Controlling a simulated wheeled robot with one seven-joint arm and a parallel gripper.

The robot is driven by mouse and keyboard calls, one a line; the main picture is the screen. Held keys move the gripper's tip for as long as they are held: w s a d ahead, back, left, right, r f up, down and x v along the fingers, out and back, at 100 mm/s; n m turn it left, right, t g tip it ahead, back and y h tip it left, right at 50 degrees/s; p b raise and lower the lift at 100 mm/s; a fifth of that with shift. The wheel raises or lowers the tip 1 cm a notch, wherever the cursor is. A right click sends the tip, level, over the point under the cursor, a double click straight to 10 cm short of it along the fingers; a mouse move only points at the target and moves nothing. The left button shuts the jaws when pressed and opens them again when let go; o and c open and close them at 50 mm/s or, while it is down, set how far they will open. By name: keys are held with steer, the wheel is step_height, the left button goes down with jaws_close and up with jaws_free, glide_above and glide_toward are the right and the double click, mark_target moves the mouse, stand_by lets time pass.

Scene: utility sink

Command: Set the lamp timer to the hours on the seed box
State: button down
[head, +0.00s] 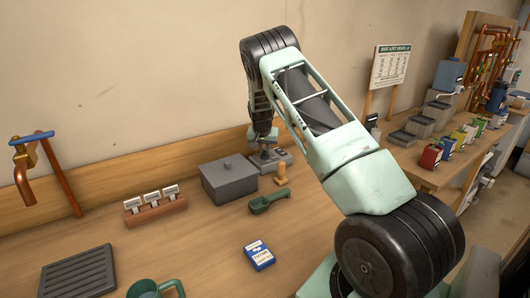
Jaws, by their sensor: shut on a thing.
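My gripper (264,143) points down at the back of the bench, over a low grey device (282,158) that may be the lamp timer. The fingers are small and dark here and appear shut on a part at the device's top. I cannot make out that part, a dial or any setting. A small blue and white box (259,256) with printed marks, likely the seed box, lies on the bench toward the front. Its print is too small to read.
A grey lidded box (229,181), a wooden peg (281,174) and a green scoop (270,200) stand close to my gripper. A wooden label rack (155,208), slatted tray (78,272) and green mug (155,289) are left. The bench around the blue box is clear.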

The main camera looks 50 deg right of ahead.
steer(key=shift+w+m+g+h+b, duration=0.1)
steer(key=shift+m+g+h+b, duration=0.35)
steer(key=shift+m, duration=1.05)
steer(key=shift+g+y, duration=0.25)
steer(key=c, duration=1.4)
jaws_free()
steer(key=b+v, duration=0.2)
steer(key=v, duration=1.5)
steer(key=shift+a+r+b, duration=0.15)
steer(key=shift+a+b, duration=0.05)
steer(key=shift+b, duration=0.2)
steer(key=shift+a, duration=0.1)
